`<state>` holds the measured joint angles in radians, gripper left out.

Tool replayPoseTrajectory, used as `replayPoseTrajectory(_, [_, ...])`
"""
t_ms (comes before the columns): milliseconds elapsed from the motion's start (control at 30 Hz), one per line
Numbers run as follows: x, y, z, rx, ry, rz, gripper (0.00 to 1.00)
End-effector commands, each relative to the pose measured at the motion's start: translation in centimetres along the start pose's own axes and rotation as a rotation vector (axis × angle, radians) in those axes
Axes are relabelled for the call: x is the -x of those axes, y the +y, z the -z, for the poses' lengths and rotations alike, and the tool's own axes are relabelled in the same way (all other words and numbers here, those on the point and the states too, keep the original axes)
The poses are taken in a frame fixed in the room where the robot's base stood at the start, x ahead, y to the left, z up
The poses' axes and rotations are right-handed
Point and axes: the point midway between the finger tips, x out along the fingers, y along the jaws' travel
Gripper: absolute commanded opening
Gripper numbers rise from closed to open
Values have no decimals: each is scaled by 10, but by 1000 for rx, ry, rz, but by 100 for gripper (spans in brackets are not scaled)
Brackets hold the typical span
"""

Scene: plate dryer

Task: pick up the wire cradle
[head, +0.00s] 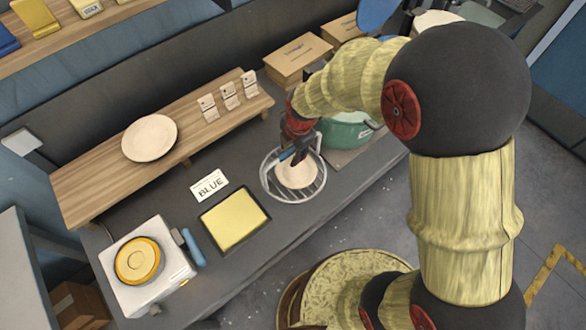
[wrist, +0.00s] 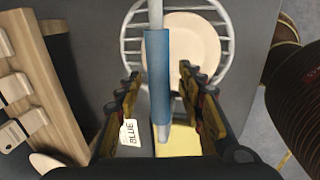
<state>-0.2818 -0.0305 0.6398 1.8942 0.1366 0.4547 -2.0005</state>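The wire cradle (head: 322,187) is a round grey wire rack on the dark counter, with a cream plate (head: 297,176) lying in it. In the wrist view its ring (wrist: 126,42) shows at the top, with the plate (wrist: 187,50) inside. Its upright handle has a blue grip (wrist: 158,85). My gripper (head: 297,153) is over the cradle. In the wrist view my gripper (wrist: 160,76) is open, with one finger on each side of the blue grip and a gap on both sides. The head view partly hides the handle behind my gripper.
A yellow pad (head: 235,221) and a BLUE card (head: 209,185) lie left of the cradle. A green pot (head: 347,133) stands close behind it on the right. A raised wooden shelf (head: 95,181) holds a plate (head: 150,138). A white hotplate (head: 170,285) stands front left.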

Motion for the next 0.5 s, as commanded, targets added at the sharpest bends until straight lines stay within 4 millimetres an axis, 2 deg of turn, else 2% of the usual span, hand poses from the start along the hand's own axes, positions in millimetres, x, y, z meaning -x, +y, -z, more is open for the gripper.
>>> replayPoseTrajectory(400, [-1, 0, 0, 0, 0, 0, 38])
replayPoseTrajectory(500, [-1, 0, 0, 0, 0, 0, 33])
